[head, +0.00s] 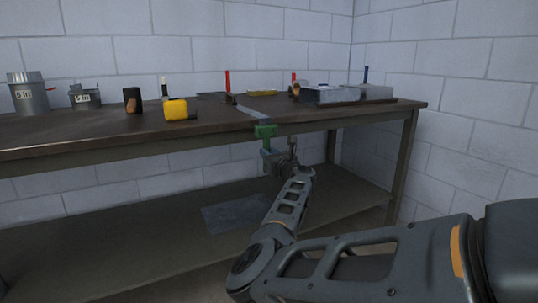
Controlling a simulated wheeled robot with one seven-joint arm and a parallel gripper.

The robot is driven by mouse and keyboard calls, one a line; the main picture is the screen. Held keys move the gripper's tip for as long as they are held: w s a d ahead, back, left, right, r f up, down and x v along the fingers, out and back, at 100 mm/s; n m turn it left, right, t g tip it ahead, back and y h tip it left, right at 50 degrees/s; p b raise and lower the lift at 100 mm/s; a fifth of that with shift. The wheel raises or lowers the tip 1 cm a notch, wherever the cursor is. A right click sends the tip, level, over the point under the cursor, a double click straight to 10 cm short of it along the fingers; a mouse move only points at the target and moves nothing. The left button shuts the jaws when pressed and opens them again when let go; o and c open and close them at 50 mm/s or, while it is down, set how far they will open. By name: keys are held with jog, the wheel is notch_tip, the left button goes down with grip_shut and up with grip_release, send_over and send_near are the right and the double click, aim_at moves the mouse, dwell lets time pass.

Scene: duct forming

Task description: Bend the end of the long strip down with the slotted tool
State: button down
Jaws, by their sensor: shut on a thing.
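The long strip (252,113) is a thin grey-blue band on the table top, running toward the front edge. The green slotted tool (266,131) is at the front edge, right at the strip's near end. My gripper (272,154) is below and in front of the table edge, shut on the tool's lower part. The tool covers the strip's end, so I cannot tell whether the strip sits in the slot or how far it is bent.
The table (60,128) has a lower shelf with a grey sheet (235,214) on it. A yellow tape measure (180,109), a dark can (132,100) and grey duct pieces (28,94) stand to the left. Metal parts (345,94) lie to the right. Block walls close off the back.

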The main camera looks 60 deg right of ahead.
jog(key=shift+f, duration=0.1)
jog(key=shift+f+b, duration=0.6)
jog(key=shift+f, duration=0.05)
jog(key=shift+f, duration=0.1)
dwell(0.8)
jog(key=shift+f+b, duration=0.4)
jog(key=shift+f, duration=0.5)
jog(key=shift+p, duration=0.3)
dwell(0.4)
jog(key=p+v, duration=0.2)
jog(key=v, duration=0.1)
jog(key=p+v, duration=0.2)
jog(key=v, duration=0.1)
jog(key=shift+r+p, duration=0.2)
jog(key=shift+p, duration=0.1)
